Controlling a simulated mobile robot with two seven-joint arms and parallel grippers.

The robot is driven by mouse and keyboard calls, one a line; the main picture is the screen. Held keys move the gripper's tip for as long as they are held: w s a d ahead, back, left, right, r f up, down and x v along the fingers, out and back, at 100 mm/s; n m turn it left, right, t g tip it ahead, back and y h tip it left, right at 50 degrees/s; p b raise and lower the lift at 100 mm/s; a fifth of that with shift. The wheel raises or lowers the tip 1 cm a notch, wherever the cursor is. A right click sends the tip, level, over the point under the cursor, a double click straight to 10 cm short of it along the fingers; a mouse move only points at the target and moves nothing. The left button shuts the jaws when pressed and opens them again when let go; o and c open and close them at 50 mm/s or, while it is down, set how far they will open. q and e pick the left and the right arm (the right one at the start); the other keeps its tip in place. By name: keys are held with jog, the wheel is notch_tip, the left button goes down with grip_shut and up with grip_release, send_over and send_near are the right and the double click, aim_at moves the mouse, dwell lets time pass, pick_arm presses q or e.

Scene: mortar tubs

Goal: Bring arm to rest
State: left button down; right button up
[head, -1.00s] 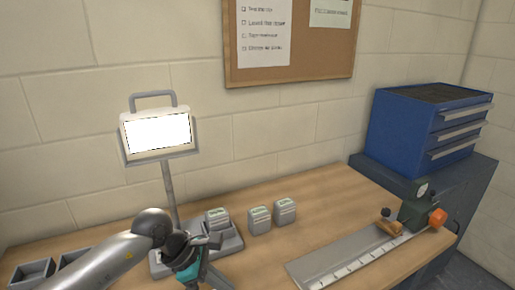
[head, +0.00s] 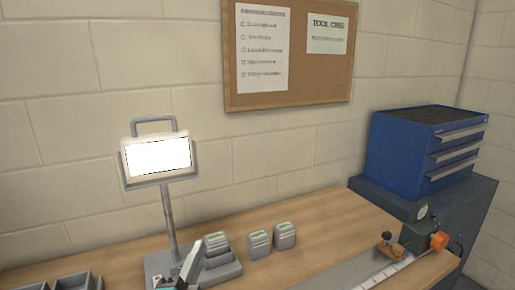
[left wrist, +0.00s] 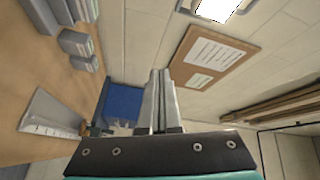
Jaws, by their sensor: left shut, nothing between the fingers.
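My left gripper (head: 192,262) shows at the bottom of the head view, in front of the base of the lit display stand (head: 158,157). Most of my left arm is below the frame. In the left wrist view its two fingers (left wrist: 158,98) lie together, shut with nothing between them. A grey tub (head: 217,243) sits on the stand's base, just behind the gripper. Two more grey tubs, one on the left (head: 259,244) and one on the right (head: 285,236), stand side by side on the table. My right gripper is not in view.
Open grey bins (head: 75,282) are at the lower left. A measuring plate with a green and orange fixture (head: 418,235) lies at the right, beside a blue drawer cabinet (head: 405,150). A cork board (head: 290,98) hangs on the wall. Bare wood table (head: 340,215) lies behind the plate.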

pick_arm(q)
jog(key=s+a+f+n+g+y, duration=0.25)
jog(key=s+f+n+g, duration=0.25)
jog(key=s+f, duration=0.25)
jog(key=s+a+f+n+g+y, duration=0.1)
jog(key=s+a+f+n+g, duration=0.4)
jog(key=f, duration=0.3)
jog(key=s+d+f+n+g+h, duration=0.1)
jog(key=s+f+n+g, duration=0.15)
jog(key=s, duration=0.35)
jog(key=s+d+f+n+g+h, duration=0.1)
jog(key=s+d+f+g, duration=0.15)
jog(key=s, duration=0.35)
notch_tip(320, 180, down, 27)
jog(key=s+g+b, duration=0.1)
jog(key=s+b, duration=0.1)
jog(key=b, duration=0.3)
jog(key=s+a+f+g+b, duration=0.1)
jog(key=s+a+f+b, duration=0.2)
jog(key=s+f, duration=1.2)
notch_tip(320, 180, down, 2)
jog(key=shift+s+a+m+b, duration=0.15)
jog(key=shift+a+m+b, duration=0.05)
jog(key=shift+m+b, duration=0.2)
